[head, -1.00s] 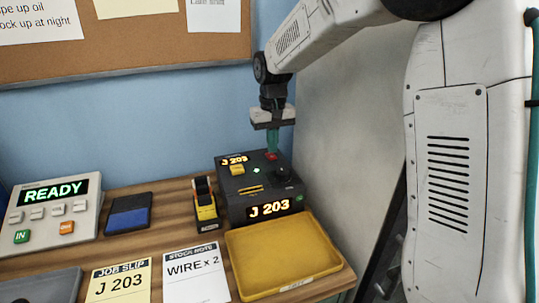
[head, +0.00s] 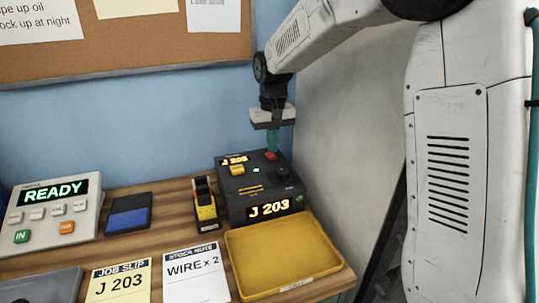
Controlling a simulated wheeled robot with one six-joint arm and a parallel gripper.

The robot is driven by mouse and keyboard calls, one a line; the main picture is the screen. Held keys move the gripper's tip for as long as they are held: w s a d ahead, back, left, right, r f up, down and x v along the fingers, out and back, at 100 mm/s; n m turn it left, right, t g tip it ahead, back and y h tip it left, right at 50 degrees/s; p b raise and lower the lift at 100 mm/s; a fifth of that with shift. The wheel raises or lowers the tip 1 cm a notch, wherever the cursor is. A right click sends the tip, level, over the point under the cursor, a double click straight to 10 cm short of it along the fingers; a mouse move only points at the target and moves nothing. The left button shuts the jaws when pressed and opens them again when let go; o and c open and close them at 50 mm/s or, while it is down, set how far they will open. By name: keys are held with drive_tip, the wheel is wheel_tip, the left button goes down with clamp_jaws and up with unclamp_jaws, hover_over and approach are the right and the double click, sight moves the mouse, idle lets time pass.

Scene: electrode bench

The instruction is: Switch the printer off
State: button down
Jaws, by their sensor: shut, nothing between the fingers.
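The printer is a dark box (head: 237,206) at the back right of the bench. Its front display and a small top display both read "J 203". On its top are a yellow button (head: 237,169), a lit green light (head: 256,170), a red button (head: 270,156) and a black knob (head: 283,174). A green button (head: 299,198) is on its front right. My gripper (head: 272,151) points straight down over the back right of the printer top, its teal fingers shut and empty. The fingertips are at or just above the red button; I cannot tell whether they touch it.
A yellow tray (head: 334,266) lies in front of the printer. A yellow-and-black dispenser (head: 206,212) stands to its left, then a blue-and-black pad (head: 129,217) and a console (head: 88,208) reading "READY". Paper cards lie in front. A grey panel (head: 345,130) stands close on the right.

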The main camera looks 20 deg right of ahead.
sight(273, 157)
drive_tip(key=shift+f, duration=0.95)
idle(0.6)
drive_tip(key=shift+r, duration=3.5)
drive_tip(key=shift+s+f, duration=0.2)
drive_tip(key=shift+f, duration=0.05)
drive_tip(key=shift+g, duration=0.5)
drive_tip(key=s, duration=0.1)
drive_tip(key=s+f, duration=0.1)
drive_tip(key=s, duration=0.2)
drive_tip(key=shift+s+d+f, duration=0.2)
drive_tip(key=shift+s+f, duration=0.05)
drive_tip(key=s+d+r+t, duration=0.1)
drive_tip(key=s, duration=1.4)
drive_tip(key=s+d+r+t, duration=0.1)
drive_tip(key=s, duration=1.5)
drive_tip(key=shift+d+r, duration=0.15)
drive_tip(key=shift+d, duration=0.15)
